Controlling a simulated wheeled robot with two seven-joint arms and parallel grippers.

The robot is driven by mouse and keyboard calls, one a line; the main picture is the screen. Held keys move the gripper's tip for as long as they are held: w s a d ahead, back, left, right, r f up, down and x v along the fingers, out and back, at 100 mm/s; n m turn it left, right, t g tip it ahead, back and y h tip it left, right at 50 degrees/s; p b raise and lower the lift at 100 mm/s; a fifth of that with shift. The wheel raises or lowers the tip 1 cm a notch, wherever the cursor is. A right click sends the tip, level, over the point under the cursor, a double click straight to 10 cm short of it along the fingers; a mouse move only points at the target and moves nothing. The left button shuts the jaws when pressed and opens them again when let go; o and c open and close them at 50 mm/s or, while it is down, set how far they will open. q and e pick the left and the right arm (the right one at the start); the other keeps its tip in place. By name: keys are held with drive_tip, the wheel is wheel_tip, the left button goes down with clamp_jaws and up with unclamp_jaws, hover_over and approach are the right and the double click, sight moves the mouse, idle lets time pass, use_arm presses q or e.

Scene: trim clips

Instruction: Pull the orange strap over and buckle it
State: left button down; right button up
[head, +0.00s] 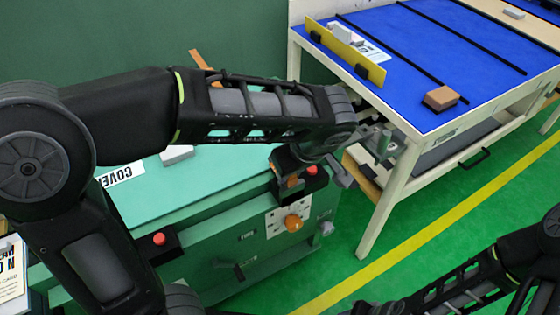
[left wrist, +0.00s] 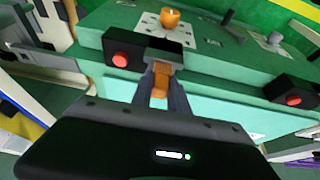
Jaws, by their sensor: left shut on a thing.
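My left gripper (left wrist: 160,88) is shut on the orange strap (left wrist: 161,78). The held end, with a grey piece at its front, is right at a black buckle with a red button (left wrist: 120,61); I cannot tell whether it is inserted. In the head view this buckle (head: 312,170) is at the green machine's right front, with my left gripper (head: 290,178) beside it. The strap's far end (head: 205,64) shows behind my left arm, which hides the middle. A second black buckle with a red button (head: 160,240) sits further left. My right gripper is out of view.
The green machine (head: 200,205) has an orange knob (head: 293,222) and a black handle (head: 230,268) on its front. A blue-topped table (head: 430,60) stands at the right, with a brown block (head: 440,98) and a yellow rail (head: 345,55). Green floor lies between.

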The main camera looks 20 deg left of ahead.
use_arm(q)
drive_tip(key=shift+s+d+f, duration=0.1)
drive_tip(key=shift+s+d, duration=0.15)
drive_tip(key=shift+d, duration=0.1)
drive_tip(key=c, duration=1.3)
unclamp_jaws()
drive_tip(key=shift+d+r, duration=0.1)
drive_tip(key=shift+r, duration=0.5)
drive_tip(key=p+v, duration=0.1)
drive_tip(key=v, duration=0.5)
drive_tip(key=shift+s+d+r, duration=0.15)
drive_tip(key=shift+s+r, duration=0.05)
drive_tip(key=shift+r, duration=0.15)
